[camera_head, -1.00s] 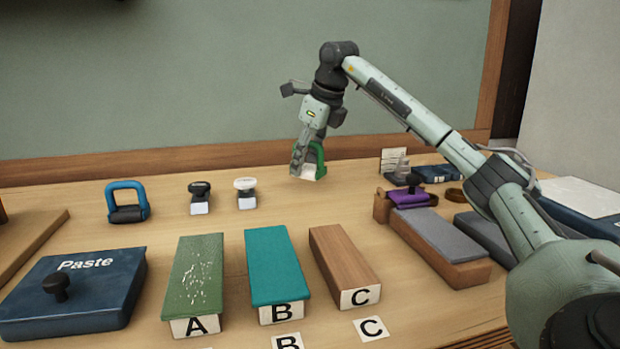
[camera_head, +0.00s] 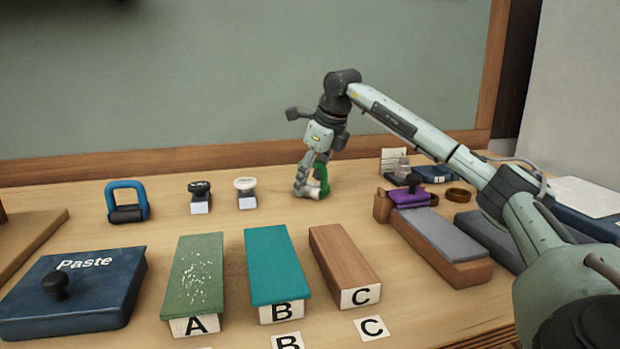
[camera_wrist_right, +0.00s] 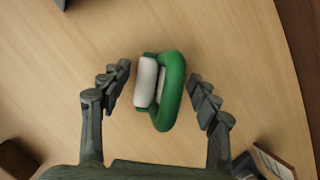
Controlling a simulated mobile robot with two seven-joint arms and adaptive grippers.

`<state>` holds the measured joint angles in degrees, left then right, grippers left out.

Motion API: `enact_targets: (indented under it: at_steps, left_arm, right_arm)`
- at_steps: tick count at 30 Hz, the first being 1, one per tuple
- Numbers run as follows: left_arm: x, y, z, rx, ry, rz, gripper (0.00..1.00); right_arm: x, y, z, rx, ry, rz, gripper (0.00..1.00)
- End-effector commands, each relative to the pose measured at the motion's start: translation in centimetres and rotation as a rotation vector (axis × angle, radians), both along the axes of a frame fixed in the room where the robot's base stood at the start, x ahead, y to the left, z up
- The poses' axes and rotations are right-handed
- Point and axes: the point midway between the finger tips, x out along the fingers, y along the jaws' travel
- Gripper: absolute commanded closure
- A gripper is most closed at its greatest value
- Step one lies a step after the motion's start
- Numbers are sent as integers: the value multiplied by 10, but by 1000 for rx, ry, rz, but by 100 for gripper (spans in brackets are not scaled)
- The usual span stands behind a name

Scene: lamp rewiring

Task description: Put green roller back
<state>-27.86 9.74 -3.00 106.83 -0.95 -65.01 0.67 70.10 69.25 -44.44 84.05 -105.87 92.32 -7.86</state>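The green roller, with a green loop handle and a white roll, rests on the table in the head view (camera_head: 322,186). It also shows in the right wrist view (camera_wrist_right: 170,90), lying between my right gripper's fingers. My right gripper (camera_head: 311,188) is down around the roller. In the right wrist view its two fingers (camera_wrist_right: 162,92) are spread, with a gap of bare table on each side of the roller. It looks open and not touching the roller. My left gripper is not in view.
A blue-handled roller (camera_head: 127,203) and two stamps (camera_head: 200,198) (camera_head: 245,193) stand to the left. In front are blocks A (camera_head: 196,280), B (camera_head: 273,270) and C (camera_head: 343,262). A wooden holder (camera_head: 455,265) with a purple block (camera_head: 408,197) stands right. Table around the roller is clear.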

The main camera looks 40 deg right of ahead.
Motion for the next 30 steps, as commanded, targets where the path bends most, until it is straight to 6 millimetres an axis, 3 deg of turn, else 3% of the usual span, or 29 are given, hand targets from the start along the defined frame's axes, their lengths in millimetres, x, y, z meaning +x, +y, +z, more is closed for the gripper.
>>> enact_targets:
  at_steps: [8, 13, 24, 30]
  left_arm:
    - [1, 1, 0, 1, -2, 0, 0]
    - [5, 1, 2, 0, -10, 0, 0]
    - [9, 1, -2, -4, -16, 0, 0]
    - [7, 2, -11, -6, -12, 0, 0]
  right_arm:
    - [0, 0, 1, 0, 0, 0, 33]
    - [-3, 0, 11, 0, -4, 0, 33]
    - [-33, 2, 80, 1, -5, -1, 33]
    - [-45, 3, 106, 1, -3, -1, 33]
